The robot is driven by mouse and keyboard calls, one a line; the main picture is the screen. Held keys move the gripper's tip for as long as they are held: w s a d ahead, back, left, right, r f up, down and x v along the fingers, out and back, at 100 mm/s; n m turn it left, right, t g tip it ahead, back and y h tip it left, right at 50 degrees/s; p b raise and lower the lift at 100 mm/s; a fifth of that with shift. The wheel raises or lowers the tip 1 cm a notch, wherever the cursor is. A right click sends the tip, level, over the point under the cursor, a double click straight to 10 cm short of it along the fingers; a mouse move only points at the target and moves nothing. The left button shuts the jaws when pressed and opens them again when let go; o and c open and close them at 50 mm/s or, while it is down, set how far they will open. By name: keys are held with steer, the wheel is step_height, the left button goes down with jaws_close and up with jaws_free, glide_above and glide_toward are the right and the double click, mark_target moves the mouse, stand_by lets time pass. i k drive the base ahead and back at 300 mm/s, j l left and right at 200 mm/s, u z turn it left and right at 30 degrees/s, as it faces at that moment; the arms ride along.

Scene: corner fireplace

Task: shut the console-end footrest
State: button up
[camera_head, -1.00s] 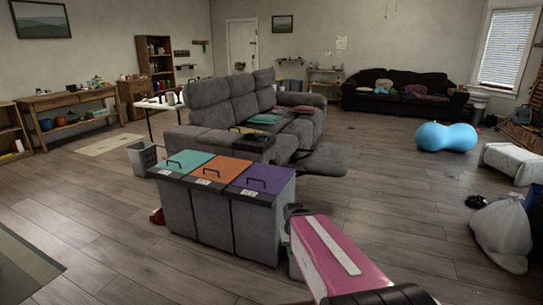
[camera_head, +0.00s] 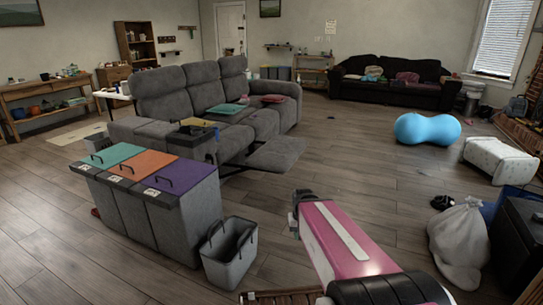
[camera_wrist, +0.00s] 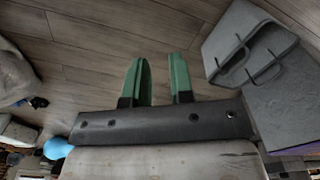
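The grey reclining sofa (camera_head: 205,95) stands at centre left in the head view. The footrest cannot be made out in the wrist view.
Sorting bins (camera_head: 151,209) with green, orange and purple lids stand at front left. An open grey bin (camera_head: 229,252) stands beside them, also in the wrist view (camera_wrist: 240,45). A white bag (camera_head: 459,243) and blue ball (camera_head: 427,129) lie right. Floor right of the footrest is clear.

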mark_target(279, 154)
steer(key=i+l, duration=0.35)
steer(key=l, duration=0.15)
steer(key=i+l, duration=0.35)
steer(key=l, duration=0.2)
steer(key=i+l+u, duration=0.1)
steer(key=i+l, duration=0.3)
steer(key=i, duration=0.15)
steer(key=i+l+u, duration=0.1)
steer(key=i+l, duration=0.3)
steer(key=i, duration=0.1)
